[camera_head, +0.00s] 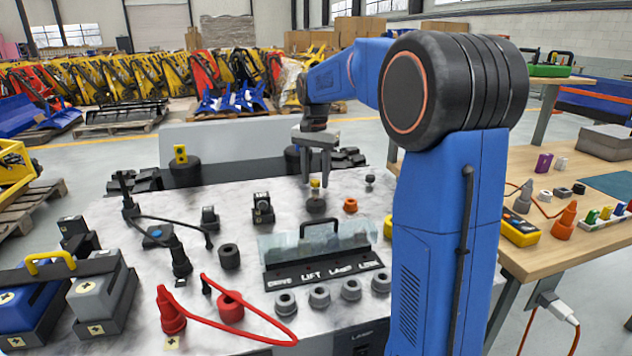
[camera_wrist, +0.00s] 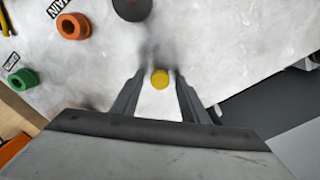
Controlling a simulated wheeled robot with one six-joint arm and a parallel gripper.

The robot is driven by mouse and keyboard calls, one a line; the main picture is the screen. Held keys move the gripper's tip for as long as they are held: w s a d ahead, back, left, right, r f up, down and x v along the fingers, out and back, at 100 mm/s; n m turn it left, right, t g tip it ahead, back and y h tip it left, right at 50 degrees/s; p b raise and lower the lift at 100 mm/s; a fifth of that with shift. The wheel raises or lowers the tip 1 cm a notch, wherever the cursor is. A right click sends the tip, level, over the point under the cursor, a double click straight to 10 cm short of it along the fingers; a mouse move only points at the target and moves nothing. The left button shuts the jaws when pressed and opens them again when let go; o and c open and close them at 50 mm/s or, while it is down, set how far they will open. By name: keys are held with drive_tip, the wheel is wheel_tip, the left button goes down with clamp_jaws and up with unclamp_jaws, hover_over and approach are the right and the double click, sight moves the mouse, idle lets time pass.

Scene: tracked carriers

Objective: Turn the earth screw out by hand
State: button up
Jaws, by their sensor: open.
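A small yellow-topped knob, which looks like the earth screw (camera_head: 315,184), stands on the marbled carrier top (camera_head: 110,215), just above a dark round part (camera_head: 316,205). No label shows on it. In the wrist view its round yellow top (camera_wrist: 160,78) lies between the two fingers, with pale gaps on both sides. My gripper (camera_head: 316,174) points down over it, open, its fingertips close to the yellow top. In the wrist view my gripper (camera_wrist: 160,84) holds nothing. I cannot tell whether the fingertips reach below the top.
An orange ring (camera_head: 350,205) sits right of the knob. A clear-covered panel (camera_head: 325,268) with a handle stands in front. A red cable (camera_head: 240,325) and black leads lie at the left. A wooden table (camera_head: 525,262) is at the right.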

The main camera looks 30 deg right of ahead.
drive_tip(key=m, duration=0.9)
drive_tip(key=shift+m, duration=0.4)
drive_tip(key=shift+c, duration=0.3)
drive_tip(key=c, duration=0.8)
drive_tip(key=n, duration=0.9)
drive_tip(key=shift+n, duration=0.4)
